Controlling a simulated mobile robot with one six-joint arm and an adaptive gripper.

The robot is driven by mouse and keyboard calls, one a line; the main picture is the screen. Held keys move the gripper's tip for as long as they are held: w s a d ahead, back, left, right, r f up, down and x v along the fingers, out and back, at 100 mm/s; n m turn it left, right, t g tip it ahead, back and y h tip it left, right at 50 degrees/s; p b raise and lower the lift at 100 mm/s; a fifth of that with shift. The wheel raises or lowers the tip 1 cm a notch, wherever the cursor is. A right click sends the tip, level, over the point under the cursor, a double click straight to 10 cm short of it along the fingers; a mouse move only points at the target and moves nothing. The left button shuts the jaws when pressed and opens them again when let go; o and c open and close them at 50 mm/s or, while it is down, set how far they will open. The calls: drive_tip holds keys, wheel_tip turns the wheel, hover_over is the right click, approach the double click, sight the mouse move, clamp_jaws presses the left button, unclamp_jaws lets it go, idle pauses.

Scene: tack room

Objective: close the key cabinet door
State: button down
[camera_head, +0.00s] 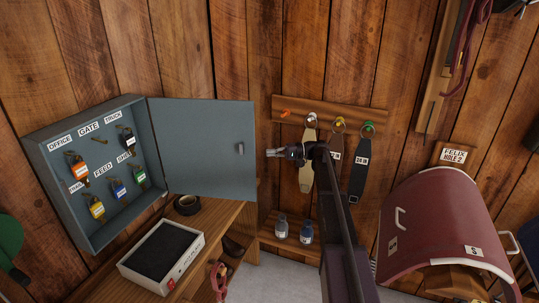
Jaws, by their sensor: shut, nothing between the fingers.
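The grey key cabinet (50,150) hangs on the wooden wall at the left. Its door (200,135) stands wide open to the right, hinged on the cabinet's right side. A small handle (240,149) sits near the door's free edge. Inside the cabinet, several tagged keys hang on hooks under labels such as OFFICE, GATE and FEED. My gripper (270,153) is shut and empty, just right of the door's free edge in the picture, at about the handle's height. I cannot tell whether it touches the door.
Below the cabinet, a wooden shelf unit (218,222) holds a white-framed box (192,259) and a dark roll (187,205). Behind my arm, a peg board (355,117) holds several straps.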

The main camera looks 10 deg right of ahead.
sight(246, 160)
drive_tip(key=a, duration=0.6)
drive_tip(key=s+a, duration=0.1)
drive_tip(key=a, duration=0.2)
drive_tip(key=shift+a, duration=0.25)
drive_tip(key=shift+s+a, duration=0.25)
drive_tip(key=shift+s, duration=0.55)
